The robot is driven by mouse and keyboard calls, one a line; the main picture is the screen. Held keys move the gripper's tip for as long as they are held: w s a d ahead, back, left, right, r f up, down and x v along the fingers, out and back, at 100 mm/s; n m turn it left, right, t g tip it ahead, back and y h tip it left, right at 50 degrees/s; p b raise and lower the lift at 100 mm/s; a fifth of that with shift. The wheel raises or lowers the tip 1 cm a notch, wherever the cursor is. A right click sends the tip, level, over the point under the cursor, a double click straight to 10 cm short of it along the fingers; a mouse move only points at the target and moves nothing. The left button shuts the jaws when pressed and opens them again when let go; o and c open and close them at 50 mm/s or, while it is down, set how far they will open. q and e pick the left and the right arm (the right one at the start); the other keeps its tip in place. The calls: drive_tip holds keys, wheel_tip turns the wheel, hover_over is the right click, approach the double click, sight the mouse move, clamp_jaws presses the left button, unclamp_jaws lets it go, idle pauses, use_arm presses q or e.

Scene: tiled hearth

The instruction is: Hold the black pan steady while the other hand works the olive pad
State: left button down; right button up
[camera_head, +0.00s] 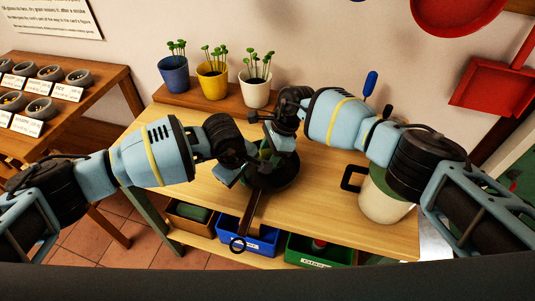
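The black pan (285,181) sits on the wooden table with its long handle (251,218) pointing toward me and past the table's front edge. My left gripper (240,174) is at the pan's left side, close to where the handle meets it. I cannot tell whether its fingers close on the handle. My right gripper (278,143) points down over the pan from the right. A dark green piece, likely the olive pad (265,152), shows small beneath it, mostly hidden by the grippers. Whether the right fingers grip it is hidden.
A white canister (382,205) with a black handle stands right of the pan, under my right arm. Blue, yellow and white plant pots (212,83) stand on a raised board behind. Blue (262,237) and green (310,252) bins sit below the table front. Small bowls fill a left table.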

sight(262, 152)
drive_tip(key=shift+f, duration=0.2)
drive_tip(key=shift+s+a+r, duration=0.1)
drive_tip(key=shift+s+a, duration=0.2)
drive_tip(key=shift+s, duration=0.55)
drive_tip(key=shift+s+a, duration=0.25)
drive_tip(key=shift+s, duration=0.6)
drive_tip(key=shift+w+d, duration=0.3)
drive_tip(key=shift+w, duration=0.55)
drive_tip(key=shift+w+d, duration=0.3)
drive_tip(key=shift+w, duration=0.55)
drive_tip(key=shift+r, duration=3)
drive_tip(key=shift+r, duration=0.1)
